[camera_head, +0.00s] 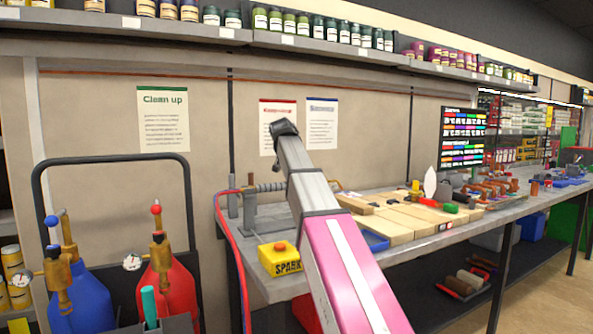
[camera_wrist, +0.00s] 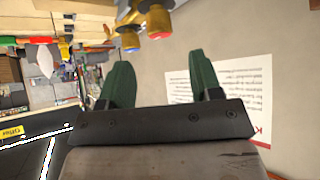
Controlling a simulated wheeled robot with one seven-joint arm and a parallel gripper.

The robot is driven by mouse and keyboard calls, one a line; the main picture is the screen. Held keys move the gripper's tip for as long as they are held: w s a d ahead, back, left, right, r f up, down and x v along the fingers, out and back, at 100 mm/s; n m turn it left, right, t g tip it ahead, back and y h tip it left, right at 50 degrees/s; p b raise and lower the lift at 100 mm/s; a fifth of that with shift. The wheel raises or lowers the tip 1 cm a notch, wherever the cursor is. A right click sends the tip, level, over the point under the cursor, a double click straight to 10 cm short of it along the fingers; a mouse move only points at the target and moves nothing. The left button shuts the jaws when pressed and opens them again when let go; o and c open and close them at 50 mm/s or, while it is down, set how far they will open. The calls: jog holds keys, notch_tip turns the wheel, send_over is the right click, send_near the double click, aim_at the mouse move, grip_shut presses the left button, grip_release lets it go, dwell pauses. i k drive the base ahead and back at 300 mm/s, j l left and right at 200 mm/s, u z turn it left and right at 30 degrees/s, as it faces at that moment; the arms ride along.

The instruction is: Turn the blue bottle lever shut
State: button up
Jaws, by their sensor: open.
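The blue bottle (camera_head: 88,300) stands at the lower left in the head view, its lower part cut off by the frame. A brass valve (camera_head: 58,275) sits on its top, with a blue ball-ended lever (camera_head: 51,221) standing roughly upright. My gripper (camera_wrist: 160,60) shows two green fingers spread apart with nothing between them in the wrist view. In the head view my arm rises over the bench, well right of the blue bottle; I cannot make out the fingers there.
A red bottle (camera_head: 172,295) with a red-knobbed valve stands right beside the blue one. A black cart handle (camera_head: 110,158) arches behind both. Red and blue hoses (camera_head: 229,240) hang between the bottles and the bench (camera_head: 405,249). A yellow spark box (camera_head: 280,259) sits on the bench's near end.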

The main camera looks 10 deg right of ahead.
aim_at(51, 221)
jog(key=k+j, duration=1.05)
jog(key=k, duration=0.3)
